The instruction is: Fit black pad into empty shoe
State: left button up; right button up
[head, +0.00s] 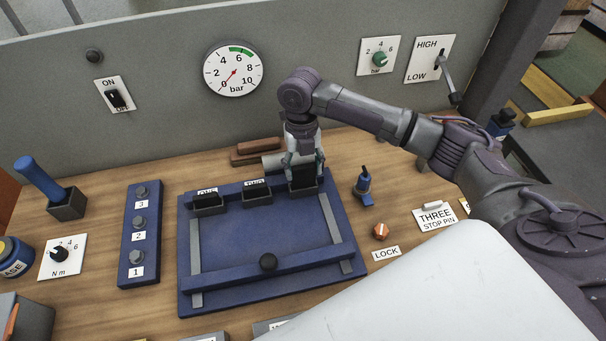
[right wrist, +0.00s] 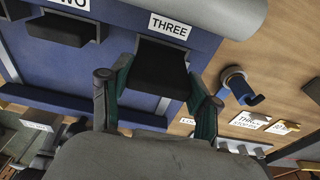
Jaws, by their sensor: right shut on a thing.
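My right gripper (head: 303,176) reaches down at the right end of the blue fixture's back row. It is shut on the black pad (right wrist: 160,72), which shows between its fingers in the right wrist view. The pad is at the shoe labelled THREE (right wrist: 169,27); I cannot tell how deep it sits in that shoe. Shoe ONE (head: 208,208) and shoe TWO (head: 257,197) stand to the left in the same row, dark inside. My left gripper is not in view.
A blue-based lever (head: 364,190) and an orange lock knob (head: 380,230) are close on the right. A grey panel with a gauge (head: 233,69) rises behind.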

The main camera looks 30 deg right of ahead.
aim_at(304, 184)
notch_tip(304, 184, down, 4)
jog(key=shift+r+p, duration=0.15)
jog(key=shift+p, duration=0.5)
jog(key=shift+f, duration=0.2)
jog(key=o, duration=1.3)
jog(key=shift+f, duration=0.1)
jog(key=r+b, duration=0.1)
jog(key=r, duration=0.3)
jog(key=w+r+b, duration=0.1)
jog(key=r, duration=0.3)
jog(key=r+b, duration=0.1)
jog(key=r, duration=0.3)
jog(key=shift+w+d+r, duration=0.15)
jog(key=shift+w, duration=0.05)
